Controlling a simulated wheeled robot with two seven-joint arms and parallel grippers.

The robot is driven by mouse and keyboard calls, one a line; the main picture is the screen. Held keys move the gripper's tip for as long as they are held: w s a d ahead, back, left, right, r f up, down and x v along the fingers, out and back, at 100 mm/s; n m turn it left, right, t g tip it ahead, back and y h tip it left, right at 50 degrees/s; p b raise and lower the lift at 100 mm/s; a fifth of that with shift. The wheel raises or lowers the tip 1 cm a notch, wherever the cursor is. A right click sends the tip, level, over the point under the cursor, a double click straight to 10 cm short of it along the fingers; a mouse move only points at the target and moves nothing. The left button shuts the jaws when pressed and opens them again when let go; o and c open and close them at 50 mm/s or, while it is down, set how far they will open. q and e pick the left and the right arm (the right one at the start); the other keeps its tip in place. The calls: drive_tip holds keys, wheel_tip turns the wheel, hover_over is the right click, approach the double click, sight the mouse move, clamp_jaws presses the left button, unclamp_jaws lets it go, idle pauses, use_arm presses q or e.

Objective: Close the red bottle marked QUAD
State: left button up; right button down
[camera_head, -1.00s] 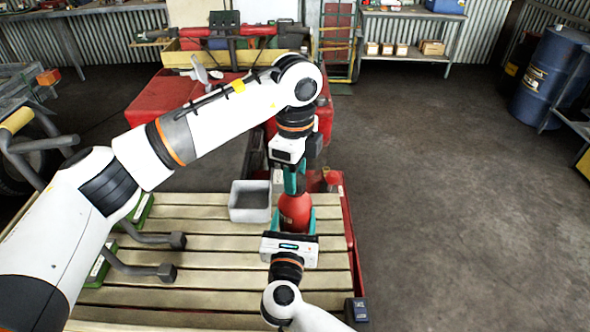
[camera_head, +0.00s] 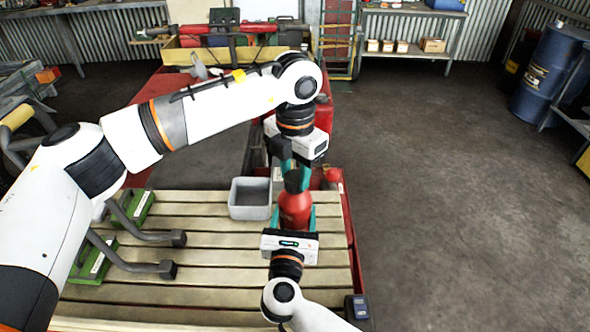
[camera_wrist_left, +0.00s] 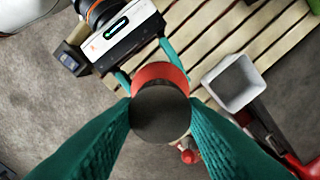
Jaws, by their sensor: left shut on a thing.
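The red bottle (camera_head: 295,210) stands upright on the slatted wooden top (camera_head: 215,258); no QUAD marking can be read. My right gripper (camera_head: 295,222) comes from the near side, its teal fingers on both flanks of the bottle. My left gripper (camera_head: 292,170) reaches down from above, shut on the dark cap (camera_head: 293,182) at the bottle's top. In the left wrist view the round cap (camera_wrist_left: 160,112) sits between the teal fingers, over the red bottle (camera_wrist_left: 160,74). Whether the cap is fully seated cannot be told.
A grey open bin (camera_head: 250,199) stands left of the bottle. Another red container (camera_head: 332,177) is just behind it on the right. Green items (camera_head: 92,264) with dark bars lie at the left. A small blue item (camera_head: 357,308) is at the near right corner. The floor at right is clear.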

use_arm(q)
drive_tip(key=m, duration=0.7)
drive_tip(key=shift+m, duration=0.3)
drive_tip(key=m, duration=0.6)
drive_tip(key=o, duration=1.1)
wheel_tip(320, 180, up, 12)
use_arm(e)
drive_tip(key=shift+c, duration=1.3)
unclamp_jaws()
